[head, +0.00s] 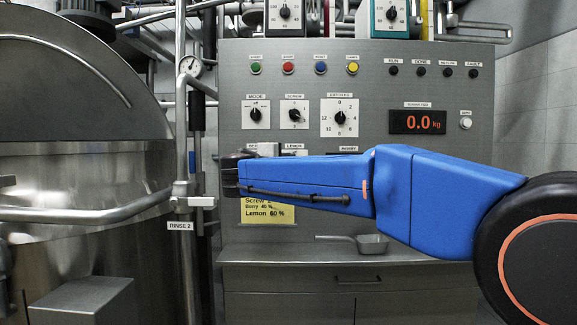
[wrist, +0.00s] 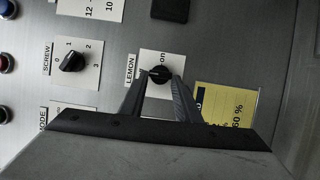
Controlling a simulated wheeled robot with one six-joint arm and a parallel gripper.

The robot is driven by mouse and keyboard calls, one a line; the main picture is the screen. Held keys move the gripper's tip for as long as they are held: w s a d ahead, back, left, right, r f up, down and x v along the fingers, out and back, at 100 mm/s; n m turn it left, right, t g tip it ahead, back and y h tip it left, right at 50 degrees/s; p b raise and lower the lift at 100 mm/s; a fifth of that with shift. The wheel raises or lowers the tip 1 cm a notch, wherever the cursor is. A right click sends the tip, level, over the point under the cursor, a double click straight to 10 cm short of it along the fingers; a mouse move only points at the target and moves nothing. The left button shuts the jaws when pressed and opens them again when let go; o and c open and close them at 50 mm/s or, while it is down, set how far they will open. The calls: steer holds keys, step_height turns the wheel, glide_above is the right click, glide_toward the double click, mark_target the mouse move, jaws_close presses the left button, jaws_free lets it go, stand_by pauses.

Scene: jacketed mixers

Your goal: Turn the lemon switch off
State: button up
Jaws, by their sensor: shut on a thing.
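The lemon switch (wrist: 160,74) is a black rotary knob on a white plate (wrist: 148,58), beside the label LEMON, in the wrist view. Part of the word "on" shows on the plate. The fingertips of my gripper (wrist: 159,79) stand on either side of the knob and are shut on it. Which mark the knob points to cannot be told. In the head view the LEMON label (head: 293,146) shows just above my blue arm, which hides the switch and the fingertips.
The SCREW knob (wrist: 72,61) sits close by, with MODE and BATCHES knobs on the same panel (head: 375,75). A yellow note (head: 268,211) hangs below. A display (head: 417,121) reads 0.0 kg. A steel mixer (head: 80,150) and RINSE 2 pipe stand left.

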steer(key=shift+f, duration=0.1)
steer(key=o, duration=1)
steer(key=shift+o, duration=0.2)
steer(key=shift+s, duration=0.1)
steer(key=v, duration=1.7)
steer(key=shift+s, duration=0.15)
